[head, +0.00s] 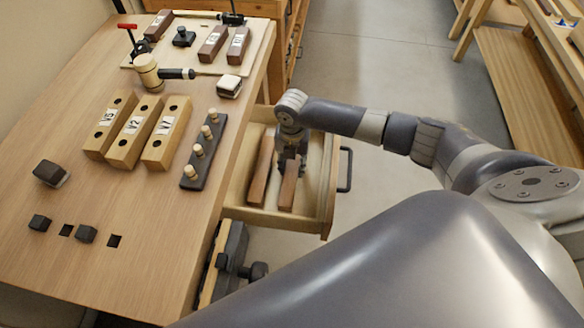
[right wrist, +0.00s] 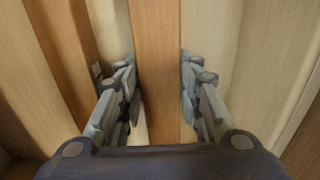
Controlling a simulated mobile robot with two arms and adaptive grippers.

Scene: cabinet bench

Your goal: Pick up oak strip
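Two brown wooden strips lie side by side in the open drawer, a left strip (head: 262,168) and a right strip (head: 288,190). I cannot tell by look which wood each one is. My right gripper (head: 291,155) reaches down into the drawer over the far end of the right strip. In the right wrist view the gripper (right wrist: 158,80) is open, with one finger on each side of the reddish-brown right strip (right wrist: 157,40). Small gaps seem to show beside it. The left strip (right wrist: 62,50) lies outside the fingers. My left gripper is not in view.
The drawer (head: 325,205) has raised walls and a dark handle (head: 346,170) at right. The bench top (head: 100,265) holds labelled wooden blocks (head: 133,132), a peg rack (head: 204,150) and a mallet (head: 148,72). Open floor (head: 385,60) lies right of the drawer.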

